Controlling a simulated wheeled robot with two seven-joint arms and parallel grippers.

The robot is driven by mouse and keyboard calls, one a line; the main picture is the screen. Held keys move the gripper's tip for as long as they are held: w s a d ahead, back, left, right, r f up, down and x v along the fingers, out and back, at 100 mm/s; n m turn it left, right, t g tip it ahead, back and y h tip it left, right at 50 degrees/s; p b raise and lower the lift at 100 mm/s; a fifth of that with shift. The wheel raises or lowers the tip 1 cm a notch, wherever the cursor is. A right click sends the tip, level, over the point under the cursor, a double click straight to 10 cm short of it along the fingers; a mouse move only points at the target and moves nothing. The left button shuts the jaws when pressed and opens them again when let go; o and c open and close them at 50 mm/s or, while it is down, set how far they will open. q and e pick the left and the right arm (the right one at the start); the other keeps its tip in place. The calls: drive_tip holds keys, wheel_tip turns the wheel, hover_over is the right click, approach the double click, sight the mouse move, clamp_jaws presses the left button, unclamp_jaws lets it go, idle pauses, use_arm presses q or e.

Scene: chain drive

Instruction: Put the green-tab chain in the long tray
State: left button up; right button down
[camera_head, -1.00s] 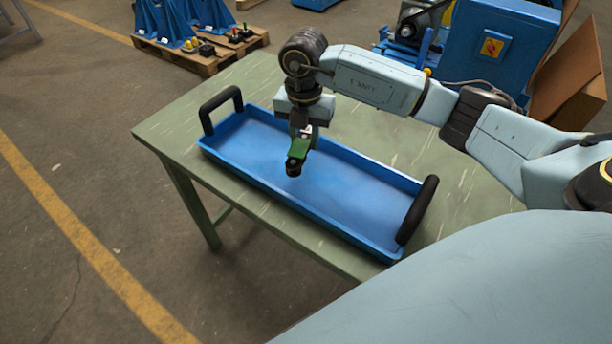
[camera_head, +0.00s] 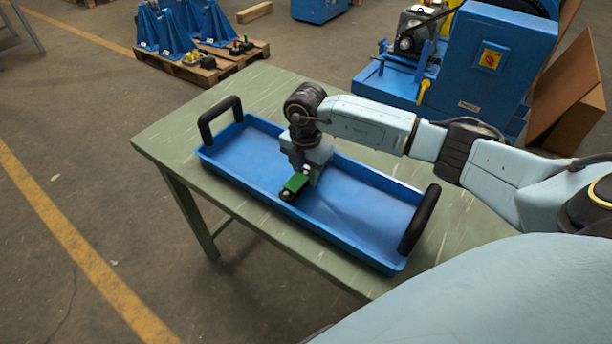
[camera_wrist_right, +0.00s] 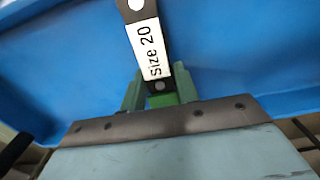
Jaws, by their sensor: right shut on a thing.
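The long tray (camera_head: 375,208) is blue with two black handles and lies on the green table. My right gripper (camera_head: 300,176) is down inside the tray, left of its middle. It is shut on the green-tab chain (camera_head: 294,184), whose green tab and dark end show below the fingers. In the right wrist view the chain (camera_wrist_right: 150,45) is a dark strip with a white label reading "Size 20", between the green fingertips (camera_wrist_right: 160,95). I cannot tell whether the chain touches the tray floor. My left gripper is not in view.
The green table (camera_head: 262,90) has bare room behind the tray. The tray's black handles (camera_head: 220,120) stand up at both ends. A blue machine (camera_head: 490,60), a pallet (camera_head: 205,68) with blue stands and cardboard (camera_head: 570,90) are beyond the table.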

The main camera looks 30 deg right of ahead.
drive_tip(key=shift+f, duration=0.5)
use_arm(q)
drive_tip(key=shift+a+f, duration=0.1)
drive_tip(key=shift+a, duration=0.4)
use_arm(e)
drive_tip(key=c, duration=1)
unclamp_jaws()
drive_tip(key=shift+f, duration=0.15)
drive_tip(key=shift+c, duration=0.2)
